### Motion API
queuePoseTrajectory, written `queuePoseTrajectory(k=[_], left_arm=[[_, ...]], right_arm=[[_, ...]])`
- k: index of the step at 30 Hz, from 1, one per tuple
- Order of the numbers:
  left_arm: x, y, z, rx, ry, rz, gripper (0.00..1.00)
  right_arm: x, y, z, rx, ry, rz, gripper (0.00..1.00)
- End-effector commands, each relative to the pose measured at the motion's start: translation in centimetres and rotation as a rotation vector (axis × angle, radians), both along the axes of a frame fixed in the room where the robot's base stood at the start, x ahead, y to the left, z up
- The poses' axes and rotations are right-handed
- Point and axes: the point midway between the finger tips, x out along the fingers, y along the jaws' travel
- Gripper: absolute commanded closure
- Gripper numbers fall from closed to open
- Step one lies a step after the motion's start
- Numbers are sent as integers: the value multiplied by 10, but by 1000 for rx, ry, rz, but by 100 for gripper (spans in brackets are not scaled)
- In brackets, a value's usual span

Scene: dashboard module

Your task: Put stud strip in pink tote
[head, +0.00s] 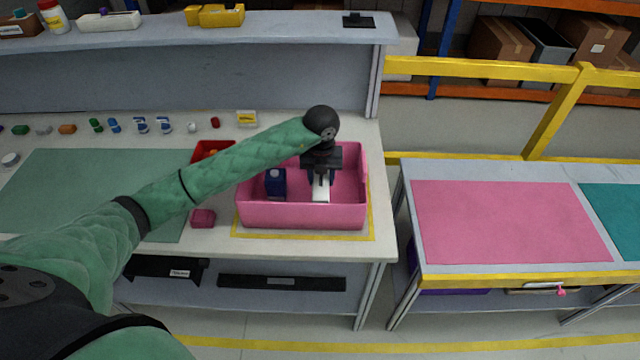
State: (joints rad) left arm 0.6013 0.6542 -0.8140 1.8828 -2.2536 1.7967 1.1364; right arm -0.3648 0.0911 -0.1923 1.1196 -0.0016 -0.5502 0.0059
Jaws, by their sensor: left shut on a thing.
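The pink tote (300,215) stands on the workbench near its right end. My left arm reaches in from the left. Its gripper (320,181) points down inside the tote's outline, toward the right half. It is shut on a narrow pale piece, which I take to be the stud strip (320,195). The strip's upper part is hidden by the gripper, and I cannot tell whether it touches the tote's floor. A dark blue carton-like item (275,184) stands in the tote to the left of the gripper. My right gripper is not in view.
A red bin (210,148) is partly behind my arm. A dark pink block (203,218) lies left of the tote. Several small parts line the bench's back, beyond a green mat (75,185). A side table with a bare pink mat (510,220) is at right.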

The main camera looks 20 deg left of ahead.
Motion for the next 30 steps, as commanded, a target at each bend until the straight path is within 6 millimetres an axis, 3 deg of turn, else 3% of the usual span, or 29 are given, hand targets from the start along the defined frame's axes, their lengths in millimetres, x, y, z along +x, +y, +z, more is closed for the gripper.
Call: queuePoseTrajectory(k=[8, 16, 30], left_arm=[[0, 0, -17, -1, 2, 0, 83], [0, 0, -43, 1, 0, -1, 83], [0, 0, -48, 0, -1, -1, 83]], right_arm=[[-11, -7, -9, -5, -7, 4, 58], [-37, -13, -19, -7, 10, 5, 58], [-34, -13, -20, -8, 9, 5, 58]])
